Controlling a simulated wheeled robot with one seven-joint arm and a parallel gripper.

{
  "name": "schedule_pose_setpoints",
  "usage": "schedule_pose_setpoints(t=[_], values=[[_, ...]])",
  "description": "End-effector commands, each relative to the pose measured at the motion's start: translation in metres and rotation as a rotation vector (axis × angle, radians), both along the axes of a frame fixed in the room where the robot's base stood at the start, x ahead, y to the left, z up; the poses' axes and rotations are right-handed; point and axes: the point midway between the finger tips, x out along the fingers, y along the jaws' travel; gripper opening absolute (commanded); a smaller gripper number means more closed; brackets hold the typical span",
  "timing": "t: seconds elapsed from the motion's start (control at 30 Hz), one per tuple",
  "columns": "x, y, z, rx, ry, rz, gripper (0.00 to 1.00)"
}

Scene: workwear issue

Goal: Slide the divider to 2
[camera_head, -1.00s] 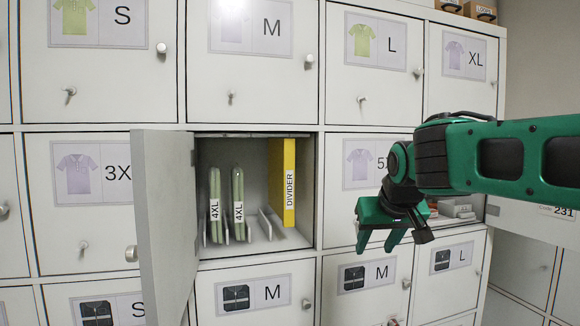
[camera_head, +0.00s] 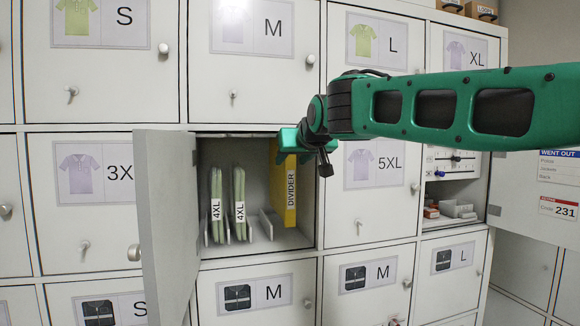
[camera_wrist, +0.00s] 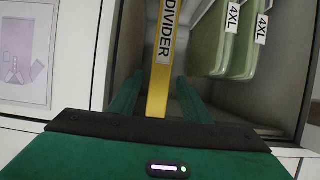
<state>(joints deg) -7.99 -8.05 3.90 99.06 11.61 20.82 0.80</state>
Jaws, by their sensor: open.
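The yellow divider (camera_head: 284,190), labelled DIVIDER, stands upright at the right side of the open compartment (camera_head: 255,250). Two folded green shirts (camera_head: 217,205) labelled 4XL stand to its left, between low rails. My gripper (camera_head: 300,148) is at the upper right of the compartment opening, in front of the divider's upper part. In the wrist view the open fingers (camera_wrist: 158,97) lie on either side of the divider's yellow front edge (camera_wrist: 158,95). I cannot tell whether they touch it. No number 2 is readable in the compartment.
The open grey door (camera_head: 165,220) stands at the compartment's left. Shut lockers with knobs surround it. Another open compartment (camera_head: 452,190) at the right holds small boxes and a panel with knobs.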

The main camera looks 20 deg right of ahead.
Motion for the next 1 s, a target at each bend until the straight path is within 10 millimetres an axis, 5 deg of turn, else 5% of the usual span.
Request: schedule_pose_setpoints(t=[0.23, 0.6, 0.8, 1.0], values=[[0.024, 0.0, -0.01, 0.0, 0.001, 0.001, 0.44], [0.028, 0.0, -0.012, 0.0, 0.001, 0.0, 0.44], [0.028, 0.0, -0.012, 0.0, 0.001, 0.0, 0.0], [0.028, -0.003, -0.012, 0.0, 0.001, -0.006, 0.0]])
